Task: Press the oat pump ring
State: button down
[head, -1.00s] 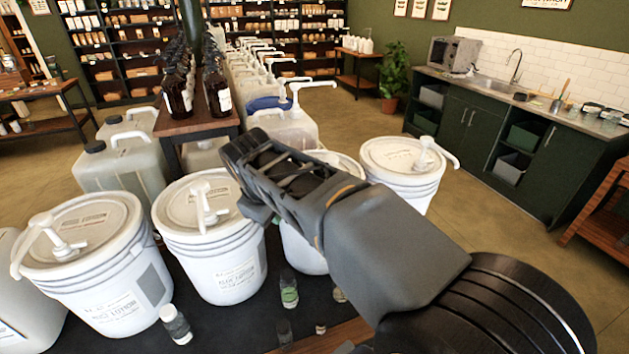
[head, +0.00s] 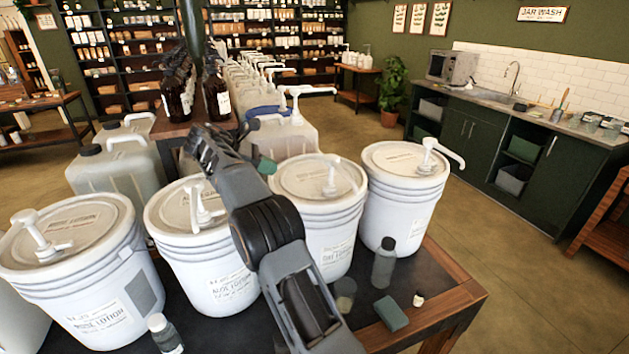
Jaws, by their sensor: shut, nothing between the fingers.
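Several white lidded buckets with white pumps stand in a row on the table. The left one reads as rose lotion (head: 80,285), and the one beside it as aloe lotion (head: 215,275). The third bucket (head: 335,245) and the right-hand bucket (head: 400,205) have labels too small to read surely, so I cannot tell which is oat. Their pumps (head: 331,178) and (head: 429,158) stand upright on the lids. My gripper (head: 263,164) is shut and empty, by the left rim of the third bucket's lid. My arm partly covers the aloe and third buckets.
A grey bottle (head: 384,263), a tiny jar (head: 418,299) and a green block (head: 391,314) are at the table's right front. Another small bottle (head: 165,335) stands before the rose bucket. Clear jugs (head: 120,165) and brown bottles stand behind.

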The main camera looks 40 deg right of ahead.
jog(key=shift+d, duration=0.1)
dwell(0.3)
jog(key=b, duration=0.2)
send_near(315, 188)
jog(key=d, duration=0.1)
jog(key=s+d, duration=0.1)
jog(key=d+f, duration=0.1)
jog(key=d, duration=0.1)
jog(key=shift+s+f, duration=0.1)
jog(key=shift+s, duration=0.3)
jog(key=d, duration=0.1)
jog(key=s+d, duration=0.1)
jog(key=d, duration=0.1)
jog(key=shift+s+p, duration=0.1)
jog(key=shift+p, duration=0.25)
jog(key=shift+s+d+f, duration=0.1)
jog(key=shift+s+d, duration=0.1)
jog(key=shift+d, duration=0.3)
